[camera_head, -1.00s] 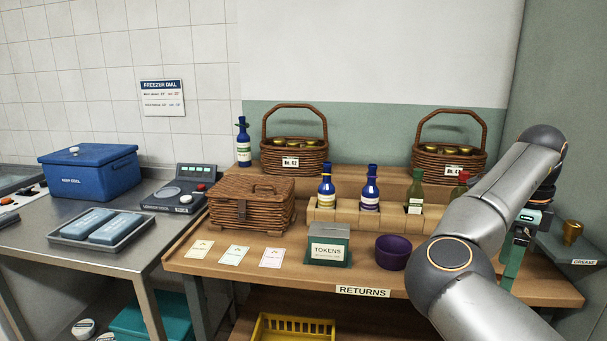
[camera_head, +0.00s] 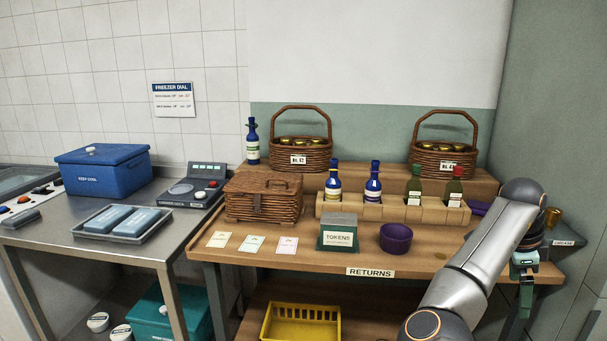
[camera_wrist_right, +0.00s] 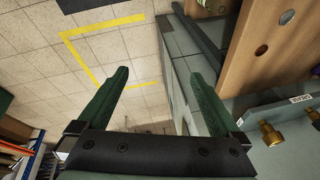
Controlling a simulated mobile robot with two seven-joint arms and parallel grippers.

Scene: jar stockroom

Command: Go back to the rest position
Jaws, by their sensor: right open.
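My right arm (camera_head: 480,255) comes in at the lower right of the head view. My right gripper (camera_head: 522,290) hangs beside the right end of the wooden returns table (camera_head: 300,258), its fingers pointing down. In the right wrist view the two green fingers of the gripper (camera_wrist_right: 158,95) are spread apart with nothing between them. Tiled floor with a yellow line shows beyond them. My left gripper is in neither view.
The grease shelf (camera_head: 566,242) with brass pieces is close to the right gripper. A purple bowl (camera_head: 396,238), a tokens box (camera_head: 338,232) and a bottle rack (camera_head: 390,212) stand on the table. A yellow crate (camera_head: 300,330) sits below. The table's front right is mostly clear.

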